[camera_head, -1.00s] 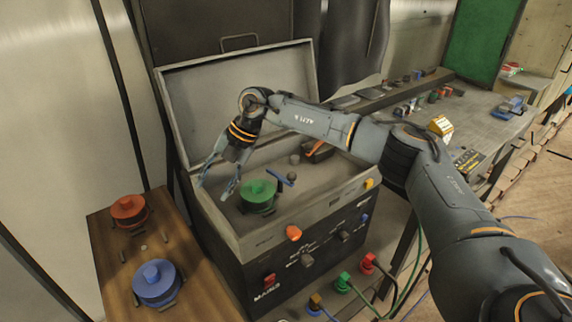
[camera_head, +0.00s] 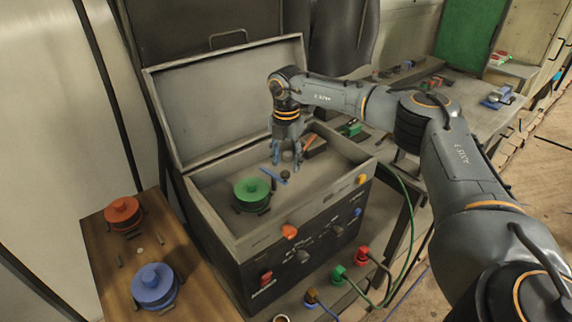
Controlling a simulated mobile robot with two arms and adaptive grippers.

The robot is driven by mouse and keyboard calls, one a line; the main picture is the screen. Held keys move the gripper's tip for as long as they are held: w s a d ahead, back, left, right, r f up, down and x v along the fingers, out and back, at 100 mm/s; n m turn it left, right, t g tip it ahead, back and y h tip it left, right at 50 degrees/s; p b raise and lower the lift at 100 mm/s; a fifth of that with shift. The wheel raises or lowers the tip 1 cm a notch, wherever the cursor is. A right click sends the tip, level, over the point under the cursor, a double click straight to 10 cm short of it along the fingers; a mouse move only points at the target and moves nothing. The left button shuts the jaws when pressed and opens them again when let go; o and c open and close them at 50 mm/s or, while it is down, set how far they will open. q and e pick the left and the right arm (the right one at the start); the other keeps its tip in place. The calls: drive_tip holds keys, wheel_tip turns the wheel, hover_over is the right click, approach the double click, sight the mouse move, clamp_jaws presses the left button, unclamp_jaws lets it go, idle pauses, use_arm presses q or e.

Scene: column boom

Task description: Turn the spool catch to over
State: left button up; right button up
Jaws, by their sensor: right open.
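A green spool (camera_head: 252,194) sits inside the open grey box (camera_head: 224,240), towards its left end. Just right of the spool lies a small blue lever (camera_head: 268,173) with a dark round knob (camera_head: 284,175) near it; this looks like the spool catch, but it is too small to tell how it is set. My right gripper (camera_head: 287,163) points down over the box, just above and behind the blue lever and knob. Its fingers are apart with nothing between them. I cannot tell whether they touch anything. My left gripper is not in view.
The box's raised lid (camera_head: 225,100) stands behind my gripper. Coloured knobs and plugs line the box front. A wooden table (camera_head: 104,262) at left holds a red spool (camera_head: 123,214) and a blue spool (camera_head: 154,286). A cluttered bench (camera_head: 470,115) is at right.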

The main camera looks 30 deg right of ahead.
sight(286, 171)
drive_tip(key=shift+f, duration=1.7)
drive_tip(key=shift+a, duration=0.1)
clamp_jaws()
